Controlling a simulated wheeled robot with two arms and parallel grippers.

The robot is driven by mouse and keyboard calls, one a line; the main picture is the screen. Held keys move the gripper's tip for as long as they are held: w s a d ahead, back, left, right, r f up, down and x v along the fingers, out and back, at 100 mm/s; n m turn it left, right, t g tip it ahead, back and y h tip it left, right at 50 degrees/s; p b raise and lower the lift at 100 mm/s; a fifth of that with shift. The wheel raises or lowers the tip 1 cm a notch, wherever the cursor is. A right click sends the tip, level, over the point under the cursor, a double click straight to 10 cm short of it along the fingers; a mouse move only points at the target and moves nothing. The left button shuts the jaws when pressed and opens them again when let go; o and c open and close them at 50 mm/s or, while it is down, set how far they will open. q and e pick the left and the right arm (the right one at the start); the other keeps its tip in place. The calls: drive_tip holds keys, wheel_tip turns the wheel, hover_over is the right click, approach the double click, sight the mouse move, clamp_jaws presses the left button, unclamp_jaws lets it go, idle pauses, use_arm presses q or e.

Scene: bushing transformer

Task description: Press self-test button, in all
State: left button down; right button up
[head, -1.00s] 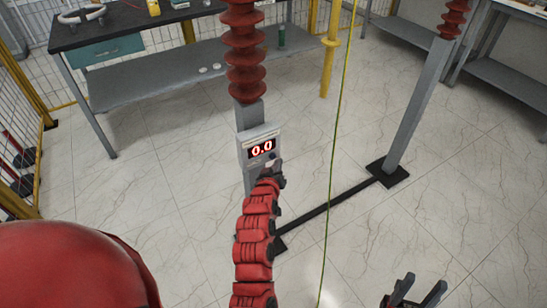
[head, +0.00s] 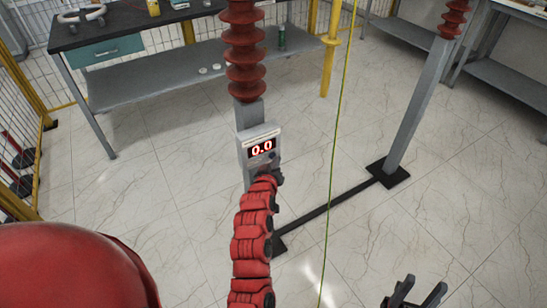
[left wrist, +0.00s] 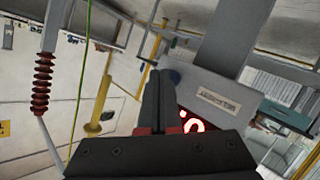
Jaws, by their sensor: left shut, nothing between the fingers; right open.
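A grey meter box (head: 243,153) with a lit red display (head: 262,149) reading 0.0 is fixed to a grey post below a red ribbed insulator (head: 243,60). A small dark blue round button (head: 275,155) shows at the lower right of its face. My left gripper (head: 278,177) is shut and empty, just below the button in the head view. In the left wrist view, its closed fingertips (left wrist: 160,74) are beside a blue round part (left wrist: 173,76) at the box's edge. I cannot tell whether they touch. My right gripper (head: 419,288) is open and empty at the bottom right.
A second grey post (head: 413,110) with a red insulator stands to the right, joined by a black floor bar (head: 330,205). A thin yellow-green cable (head: 335,140) hangs between the posts. A workbench (head: 140,35) is behind, and a yellow fence is at left.

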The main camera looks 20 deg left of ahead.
use_arm(q)
drive_tip(key=shift+w+a, duration=0.1)
drive_tip(key=shift+a, duration=0.1)
drive_tip(key=shift+d+r, duration=0.1)
drive_tip(key=shift+d, duration=0.05)
idle(0.4)
drive_tip(key=shift+s+d+p, duration=0.5)
drive_tip(key=shift+s+d, duration=0.05)
drive_tip(key=s+d+p, duration=0.1)
drive_tip(key=d, duration=0.1)
drive_tip(key=s+d+p, duration=0.2)
drive_tip(key=shift+p, duration=0.3)
